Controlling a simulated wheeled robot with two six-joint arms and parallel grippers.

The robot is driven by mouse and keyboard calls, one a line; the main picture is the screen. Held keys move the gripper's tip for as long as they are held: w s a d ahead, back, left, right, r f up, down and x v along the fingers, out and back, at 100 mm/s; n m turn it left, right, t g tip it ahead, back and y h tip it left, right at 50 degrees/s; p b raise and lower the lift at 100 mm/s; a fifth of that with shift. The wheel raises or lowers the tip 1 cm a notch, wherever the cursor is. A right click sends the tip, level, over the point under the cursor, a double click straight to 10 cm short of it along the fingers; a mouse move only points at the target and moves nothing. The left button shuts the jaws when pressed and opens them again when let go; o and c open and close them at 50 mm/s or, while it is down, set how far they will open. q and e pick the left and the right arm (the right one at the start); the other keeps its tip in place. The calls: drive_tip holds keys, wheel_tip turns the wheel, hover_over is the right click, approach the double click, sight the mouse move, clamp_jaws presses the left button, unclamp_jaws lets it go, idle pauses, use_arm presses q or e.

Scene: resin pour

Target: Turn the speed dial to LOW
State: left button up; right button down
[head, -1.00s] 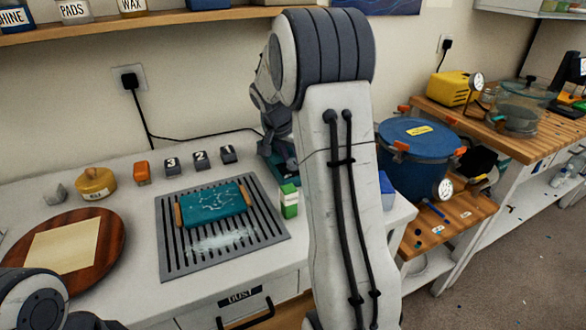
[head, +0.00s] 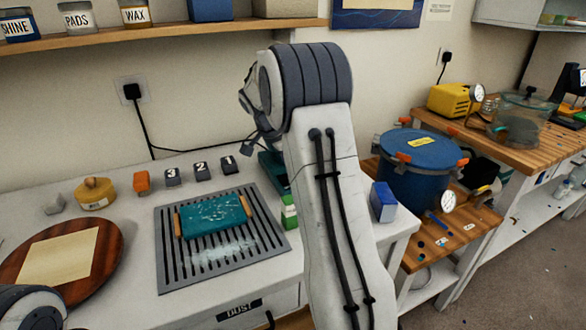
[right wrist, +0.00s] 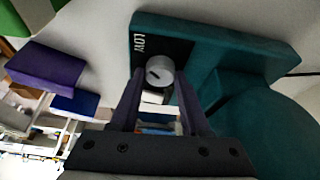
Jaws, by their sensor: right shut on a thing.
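In the right wrist view, the round silver speed dial (right wrist: 160,71) sits on a black panel of a teal machine (right wrist: 228,42). The word LOW (right wrist: 138,43) is printed on the panel, up and left of the dial. A pale line shows on the dial's face; I cannot tell its exact setting. My right gripper (right wrist: 160,80) is shut on the dial, with a dark finger on each side. In the head view, a bit of the teal machine (head: 271,174) shows beside my right arm, which hides the dial and gripper. My left gripper is out of view.
A slotted grey grate (head: 176,277) carries a teal block with wooden ends (head: 212,216). A green box (head: 289,212) and a blue box (head: 383,201) stand close on either side of my right arm. A round wooden board (head: 104,255) lies at left.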

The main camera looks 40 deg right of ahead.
drive_tip(key=shift+c, duration=1.9)
unclamp_jaws()
drive_tip(key=v, duration=1)
drive_tip(key=shift+r+p, duration=0.2)
drive_tip(key=shift+p, duration=0.2)
drive_tip(key=shift+a, duration=0.1)
